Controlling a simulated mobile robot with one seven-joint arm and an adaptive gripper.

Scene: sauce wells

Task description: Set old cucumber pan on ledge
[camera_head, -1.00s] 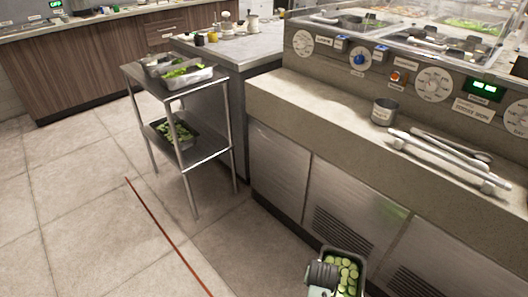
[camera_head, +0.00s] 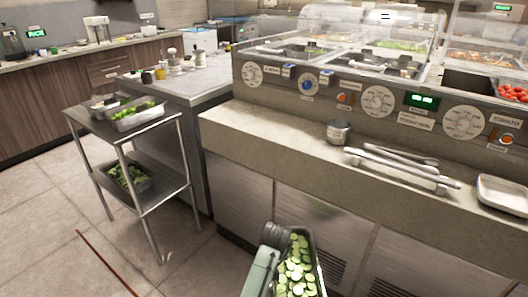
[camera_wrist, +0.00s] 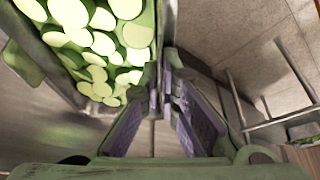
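The cucumber pan (camera_head: 318,262), a metal pan full of sliced cucumber, hangs in the air at the bottom centre of the head view, in front of the counter and lower than its ledge. My gripper (camera_head: 273,238) is at the pan's left side. In the wrist view the pan (camera_wrist: 62,82) fills the upper left, and my gripper's fingers (camera_wrist: 165,92) are closed at its edge; the exact contact is partly hidden. The stone ledge (camera_head: 262,129) runs along the front of the sauce wells, with bare surface at its left part.
On the ledge stand a small metal cup (camera_head: 339,132), tongs on a rest (camera_head: 400,170) and a white tray (camera_head: 505,193) at right. A metal cart (camera_head: 148,190) at left carries pans of greens, with a side counter (camera_head: 185,85) behind it.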

